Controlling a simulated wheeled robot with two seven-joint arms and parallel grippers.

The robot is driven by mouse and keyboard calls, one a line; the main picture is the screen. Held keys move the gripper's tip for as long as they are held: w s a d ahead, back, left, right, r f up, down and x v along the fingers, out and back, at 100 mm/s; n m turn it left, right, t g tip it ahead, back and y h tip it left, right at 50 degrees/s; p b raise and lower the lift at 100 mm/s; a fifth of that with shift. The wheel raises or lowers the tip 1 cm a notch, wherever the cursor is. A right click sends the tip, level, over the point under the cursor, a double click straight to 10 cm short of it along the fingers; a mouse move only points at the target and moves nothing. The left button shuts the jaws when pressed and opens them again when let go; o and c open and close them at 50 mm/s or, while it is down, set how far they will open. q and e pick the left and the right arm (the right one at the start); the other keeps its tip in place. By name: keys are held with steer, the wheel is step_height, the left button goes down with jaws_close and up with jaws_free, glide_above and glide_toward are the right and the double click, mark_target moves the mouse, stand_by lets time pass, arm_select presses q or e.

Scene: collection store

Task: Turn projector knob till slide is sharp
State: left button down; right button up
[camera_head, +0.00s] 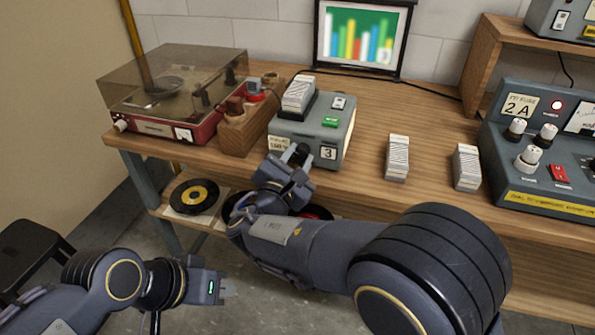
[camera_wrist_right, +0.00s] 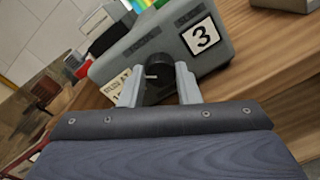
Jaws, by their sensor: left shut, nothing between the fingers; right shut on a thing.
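The slide projector (camera_head: 320,133) is a grey-green box marked 3 on the wooden bench, with a slide tray (camera_head: 298,93) on top. Its black knob (camera_wrist_right: 157,86) is on the front face, and my right gripper (camera_wrist_right: 158,88) is shut on it, one finger on each side. In the head view my right gripper (camera_head: 296,156) reaches up to the projector front and partly hides the knob. The screen (camera_head: 361,38) behind shows a coloured bar chart with soft, blurred edges. My left gripper (camera_head: 228,288) is shut and empty, low at the left, away from the bench.
A record player (camera_head: 170,95) and a wooden block with small items (camera_head: 245,125) stand left of the projector. Two slide trays (camera_head: 397,157) (camera_head: 466,167) stand to its right. A control panel (camera_head: 545,150) is at far right. A black stool (camera_head: 30,250) is at lower left.

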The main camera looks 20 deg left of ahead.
arm_select(q)
steer(key=shift+f, duration=0.15)
arm_select(e)
steer(key=o, duration=1)
steer(key=shift+c, duration=0.2)
arm_select(q)
steer(key=shift+s, duration=0.1)
arm_select(e)
steer(key=shift+s, duration=0.15)
